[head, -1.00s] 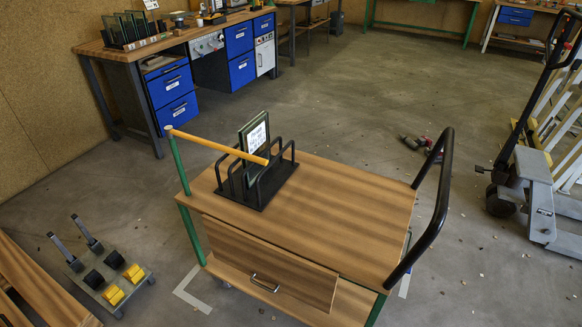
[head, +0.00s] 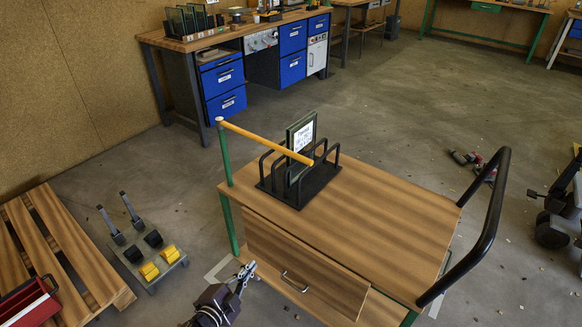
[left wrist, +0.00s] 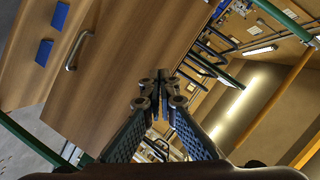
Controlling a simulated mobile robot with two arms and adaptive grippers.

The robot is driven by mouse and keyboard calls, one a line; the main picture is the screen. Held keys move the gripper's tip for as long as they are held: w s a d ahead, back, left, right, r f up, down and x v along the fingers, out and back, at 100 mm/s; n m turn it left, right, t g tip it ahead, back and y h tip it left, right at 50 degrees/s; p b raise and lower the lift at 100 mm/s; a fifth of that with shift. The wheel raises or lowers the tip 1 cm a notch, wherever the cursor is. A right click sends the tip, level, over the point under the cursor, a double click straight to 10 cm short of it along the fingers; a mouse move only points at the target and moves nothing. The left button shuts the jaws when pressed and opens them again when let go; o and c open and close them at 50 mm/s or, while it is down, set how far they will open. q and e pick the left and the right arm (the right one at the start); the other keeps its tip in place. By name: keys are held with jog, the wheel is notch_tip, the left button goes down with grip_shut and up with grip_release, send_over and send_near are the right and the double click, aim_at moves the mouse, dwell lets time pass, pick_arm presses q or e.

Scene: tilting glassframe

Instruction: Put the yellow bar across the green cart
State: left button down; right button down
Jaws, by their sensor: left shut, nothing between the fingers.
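The yellow bar (head: 262,139) sits at its left end on top of the green post (head: 227,155) of the green cart (head: 390,215). It slants over the wooden top to a free end in front of the framed panel in the black rack (head: 318,180). Whether that end touches the rack I cannot tell. My left gripper (head: 246,270) is low in front of the cart, near its drawer, apart from the bar. In the left wrist view its fingertips (left wrist: 158,85) meet with nothing between them. My right gripper is not in view.
A black push handle (head: 487,225) curves up at the cart's right end. A small dolly (head: 148,255) with black and yellow blocks stands left of the cart, beside a wooden pallet (head: 55,255). A workbench (head: 185,42) is behind. Open floor surrounds the cart.

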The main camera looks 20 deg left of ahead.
pick_arm(q)
jog(key=w+d+r+m+t+h, duration=0.1)
jog(key=r+m, duration=0.3)
jog(key=r, duration=0.8)
jog(key=w+d+r+m+t+h, duration=0.2)
jog(key=r+m+t+h, duration=0.1)
jog(key=r, duration=1)
jog(key=shift+w+m+h, duration=0.15)
jog(key=shift+m+h, duration=0.55)
jog(key=shift+m, duration=0.5)
jog(key=shift+d, duration=0.1)
jog(key=p+x, duration=0.2)
jog(key=x, duration=1.2)
jog(key=shift+p, duration=0.4)
